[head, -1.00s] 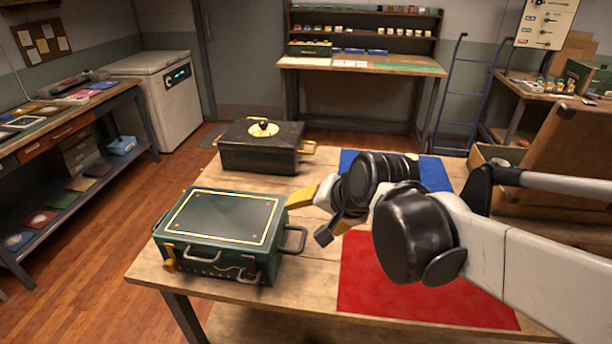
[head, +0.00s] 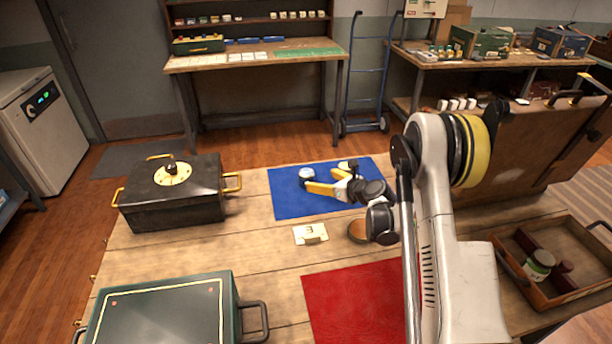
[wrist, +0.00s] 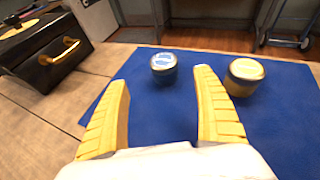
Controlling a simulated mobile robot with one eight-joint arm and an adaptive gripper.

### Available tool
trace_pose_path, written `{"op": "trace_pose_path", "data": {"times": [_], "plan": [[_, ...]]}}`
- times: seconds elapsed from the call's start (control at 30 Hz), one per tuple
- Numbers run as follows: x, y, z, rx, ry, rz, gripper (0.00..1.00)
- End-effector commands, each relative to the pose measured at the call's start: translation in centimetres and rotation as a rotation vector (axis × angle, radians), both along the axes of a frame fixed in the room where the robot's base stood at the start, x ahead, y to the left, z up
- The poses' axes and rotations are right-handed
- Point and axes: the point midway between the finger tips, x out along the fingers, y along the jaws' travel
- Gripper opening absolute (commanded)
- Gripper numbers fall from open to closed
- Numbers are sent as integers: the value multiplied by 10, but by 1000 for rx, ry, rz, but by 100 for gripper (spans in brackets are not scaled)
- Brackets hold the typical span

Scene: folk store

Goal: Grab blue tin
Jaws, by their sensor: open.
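A small tin with a dark blue body and a blue-and-white lid (wrist: 163,66), the blue tin, stands upright on the blue mat. It also shows in the head view (head: 306,173), near the mat's left side. A second tin with a cream lid (wrist: 244,74) stands to its right; the arm partly hides it in the head view (head: 347,164). My gripper (head: 328,181) has yellow fingers and is low over the blue mat (head: 290,204). In the wrist view its fingers (wrist: 162,82) are spread and empty, with the blue tin just beyond the gap between their tips.
A black case (head: 190,205) stands left of the mat and a green case (head: 160,315) at the front left. A number card (head: 311,234), a brown round item (head: 358,231) and a red mat (head: 355,290) lie nearer. A wooden tray (head: 575,295) is at right.

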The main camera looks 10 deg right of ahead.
Motion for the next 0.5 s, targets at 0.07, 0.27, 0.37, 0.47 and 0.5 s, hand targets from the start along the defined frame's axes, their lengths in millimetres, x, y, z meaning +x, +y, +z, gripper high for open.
{"op": "trace_pose_path", "data": {"times": [0.07, 0.27, 0.37, 0.47, 0.5], "plan": [[4, 1, -6, 19, 3, -8, 79], [29, 12, -19, 21, 4, -8, 79], [42, 18, -25, 21, 4, -8, 79], [51, 21, -29, 21, 4, -8, 79], [55, 23, -32, 20, 4, -8, 79]]}}
